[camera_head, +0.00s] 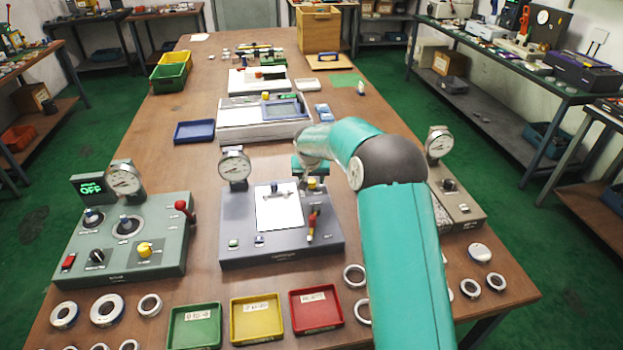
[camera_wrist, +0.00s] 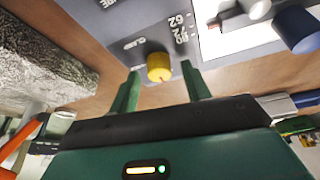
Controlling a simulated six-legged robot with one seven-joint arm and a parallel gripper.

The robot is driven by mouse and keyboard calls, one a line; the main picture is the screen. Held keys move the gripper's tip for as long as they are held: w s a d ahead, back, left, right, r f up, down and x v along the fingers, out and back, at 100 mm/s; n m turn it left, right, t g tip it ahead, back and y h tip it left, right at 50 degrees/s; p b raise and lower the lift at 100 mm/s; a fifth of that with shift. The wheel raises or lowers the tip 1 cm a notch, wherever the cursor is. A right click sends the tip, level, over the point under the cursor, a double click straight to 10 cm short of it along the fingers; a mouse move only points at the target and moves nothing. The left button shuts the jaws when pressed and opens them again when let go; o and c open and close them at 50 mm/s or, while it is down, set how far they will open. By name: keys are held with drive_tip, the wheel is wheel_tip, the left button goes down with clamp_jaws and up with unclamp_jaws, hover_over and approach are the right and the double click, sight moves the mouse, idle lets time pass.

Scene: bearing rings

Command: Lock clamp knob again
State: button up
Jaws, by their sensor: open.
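The clamp knob, a small yellow round knob (camera_wrist: 159,70), sits on a grey panel beside printed lettering and numbers. In the head view the yellow knob (camera_head: 312,183) is at the back right of the dark grey middle device (camera_head: 235,215). My gripper (camera_wrist: 161,67) is open, with one finger on each side of the knob in the wrist view. Whether the fingers touch the knob cannot be told. In the head view my gripper (camera_head: 308,172) is over the device's back right corner and partly hidden by my arm.
A white plate (camera_head: 278,208) and a red-handled lever (camera_head: 313,222) are on the middle device. A gauge (camera_head: 235,166) stands at its back left. A green control box (camera_head: 125,240) stands left. Bearing rings and green, yellow and red trays (camera_head: 316,325) line the front.

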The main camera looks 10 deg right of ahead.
drive_tip(key=c, duration=1)
drive_tip(key=shift+a+m, duration=0.1)
drive_tip(key=shift+m, duration=0.2)
drive_tip(key=m+h, duration=0.1)
drive_tip(key=m, duration=0.1)
drive_tip(key=shift+a+m, duration=0.1)
drive_tip(key=shift+m, duration=0.2)
drive_tip(key=m+g+h, duration=0.1)
drive_tip(key=m, duration=0.2)
drive_tip(key=m+g+h, duration=0.1)
drive_tip(key=m, duration=0.2)
drive_tip(key=shift+w, duration=0.2)
drive_tip(key=m+g, duration=0.2)
drive_tip(key=m, duration=0.2)
drive_tip(key=shift+w+f+m, duration=0.1)
drive_tip(key=shift+m, duration=0.3)
drive_tip(key=shift+m+g, duration=0.8)
drive_tip(key=shift+m, duration=1.1)
